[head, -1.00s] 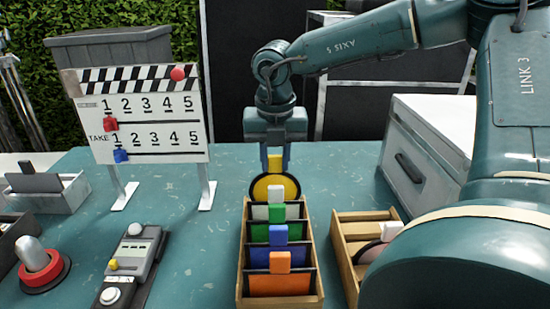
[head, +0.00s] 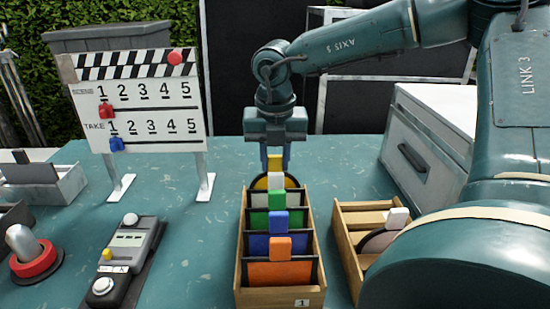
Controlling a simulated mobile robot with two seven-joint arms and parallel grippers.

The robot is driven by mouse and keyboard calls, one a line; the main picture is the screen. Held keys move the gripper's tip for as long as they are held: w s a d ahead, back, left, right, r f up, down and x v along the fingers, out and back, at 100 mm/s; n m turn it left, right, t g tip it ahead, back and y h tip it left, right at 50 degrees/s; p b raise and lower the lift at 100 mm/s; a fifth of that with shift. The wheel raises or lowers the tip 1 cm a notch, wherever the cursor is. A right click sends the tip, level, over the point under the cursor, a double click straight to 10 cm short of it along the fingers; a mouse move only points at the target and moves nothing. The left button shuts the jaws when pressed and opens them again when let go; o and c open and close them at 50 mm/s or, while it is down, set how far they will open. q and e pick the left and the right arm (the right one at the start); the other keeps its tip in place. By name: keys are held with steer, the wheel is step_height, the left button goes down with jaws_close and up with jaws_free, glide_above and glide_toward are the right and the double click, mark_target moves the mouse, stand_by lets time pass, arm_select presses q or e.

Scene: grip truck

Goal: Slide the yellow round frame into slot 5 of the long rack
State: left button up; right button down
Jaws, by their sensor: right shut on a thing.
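My right gripper (head: 274,161) points down and is shut on the yellow tab of the yellow round frame (head: 262,183). The frame is at the far end of the long wooden rack (head: 240,250). Its lower part is hidden behind the white frame's tab and panel, so I cannot tell how deep it sits. In front of it, white (head: 276,172), green (head: 277,200), blue (head: 279,222) and orange (head: 280,272) frames stand in the rack. A label reading 1 is on the near end. My left gripper is out of view.
A shorter wooden rack (head: 342,238) with a white-tabbed round frame (head: 382,238) stands to the right, partly behind my arm. A clapper board (head: 135,100) stands at the left. A grey device (head: 125,255) and a red-ringed knob (head: 35,258) lie at the front left.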

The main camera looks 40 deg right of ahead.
steer(key=shift+f+b, duration=0.35)
steer(key=shift+f, duration=0.1)
steer(key=c, duration=1.1)
jaws_free()
steer(key=shift+r, duration=0.1)
steer(key=shift+o, duration=0.2)
step_height(320, 180, up, 13)
steer(key=s+a, duration=0.1)
steer(key=shift+p, duration=0.4)
steer(key=shift+s, duration=0.1)
